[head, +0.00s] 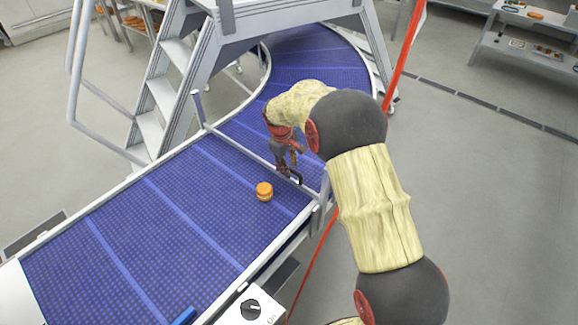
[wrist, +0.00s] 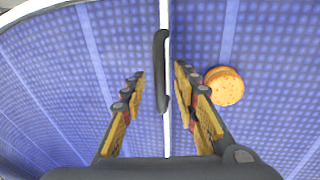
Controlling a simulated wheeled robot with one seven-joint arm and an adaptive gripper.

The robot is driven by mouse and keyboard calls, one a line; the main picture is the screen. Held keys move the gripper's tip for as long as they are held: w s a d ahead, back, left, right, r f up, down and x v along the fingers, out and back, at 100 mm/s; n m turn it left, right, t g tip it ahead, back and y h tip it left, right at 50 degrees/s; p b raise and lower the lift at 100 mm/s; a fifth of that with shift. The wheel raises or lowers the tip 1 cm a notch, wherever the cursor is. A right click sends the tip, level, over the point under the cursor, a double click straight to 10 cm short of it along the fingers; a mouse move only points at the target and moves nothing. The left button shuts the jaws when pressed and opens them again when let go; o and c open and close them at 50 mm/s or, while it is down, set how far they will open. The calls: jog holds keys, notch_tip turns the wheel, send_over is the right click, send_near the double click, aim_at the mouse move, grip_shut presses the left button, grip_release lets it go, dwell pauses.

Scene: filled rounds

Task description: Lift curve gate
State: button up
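The curve gate (head: 240,150) is a thin pale bar across the blue conveyor belt, where the straight part meets the curve. In the wrist view it is a narrow white strip (wrist: 167,135) running up the picture. Its black handle (wrist: 161,70) shows there, and also near the gate's right end in the head view (head: 296,178). My gripper (wrist: 160,85) is open, with one finger on each side of the gate and handle. The fingers look apart from the handle.
A round orange filled biscuit (head: 264,191) lies on the belt close to the gate, right of my right finger in the wrist view (wrist: 224,86). A grey metal step frame (head: 165,90) stands over the belt. A control box (head: 252,307) is at the front.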

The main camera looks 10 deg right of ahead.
jog(key=shift+c, duration=0.6)
grip_shut()
